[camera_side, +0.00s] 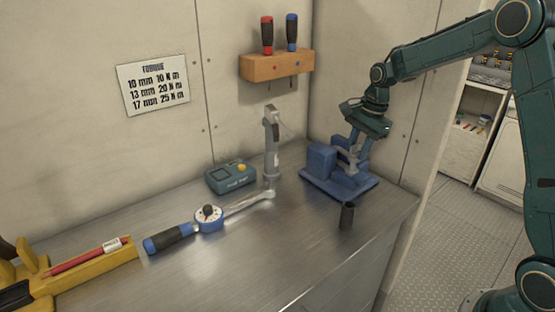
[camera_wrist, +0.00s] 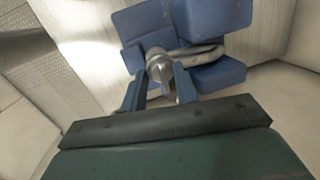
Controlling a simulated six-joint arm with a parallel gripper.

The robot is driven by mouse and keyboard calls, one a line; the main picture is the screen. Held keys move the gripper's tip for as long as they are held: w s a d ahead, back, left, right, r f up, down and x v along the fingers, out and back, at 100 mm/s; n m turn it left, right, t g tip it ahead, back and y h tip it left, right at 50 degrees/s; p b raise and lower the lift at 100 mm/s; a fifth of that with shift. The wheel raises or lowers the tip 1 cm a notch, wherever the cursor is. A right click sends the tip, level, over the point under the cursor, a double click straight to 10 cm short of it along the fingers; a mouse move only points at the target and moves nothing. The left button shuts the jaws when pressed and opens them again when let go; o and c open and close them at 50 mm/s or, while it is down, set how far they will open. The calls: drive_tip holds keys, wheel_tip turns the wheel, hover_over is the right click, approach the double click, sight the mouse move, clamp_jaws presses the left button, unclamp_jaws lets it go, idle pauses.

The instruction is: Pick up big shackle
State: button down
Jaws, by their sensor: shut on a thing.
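The big shackle, a grey metal bow, shows at the blue fixture (camera_side: 318,162) on the right of the bench in the side view (camera_side: 347,160). In the wrist view the shackle (camera_wrist: 205,52) has its bow running to the right across the blue fixture (camera_wrist: 215,18), with a rounded pin end between my fingers. My gripper (camera_side: 355,145) reaches down to it from above. My gripper (camera_wrist: 158,82) is shut on the shackle near that rounded end. The fingers hide part of it. I cannot tell whether the shackle is clear of the fixture.
A torque wrench (camera_side: 209,219) lies mid-bench, beside a teal device (camera_side: 230,176) and an upright grey tool (camera_side: 271,145). A dark cylinder (camera_side: 347,215) stands in front of the fixture. A screwdriver rack (camera_side: 275,66) hangs on the wall. A yellow holder (camera_side: 85,272) is at left.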

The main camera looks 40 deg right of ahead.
drive_tip(key=shift+r, duration=0.15)
wheel_tip(320, 180, up, 10)
idle(0.7)
idle(0.6)
drive_tip(key=a+f+n+g, duration=0.1)
drive_tip(key=a+f+n, duration=0.2)
drive_tip(key=n, duration=0.4)
drive_tip(key=a+f+n+g+y, duration=0.1)
drive_tip(key=a+f+n, duration=0.2)
drive_tip(key=f+n, duration=0.3)
drive_tip(key=shift+a+n, duration=0.35)
drive_tip(key=shift+n, duration=0.85)
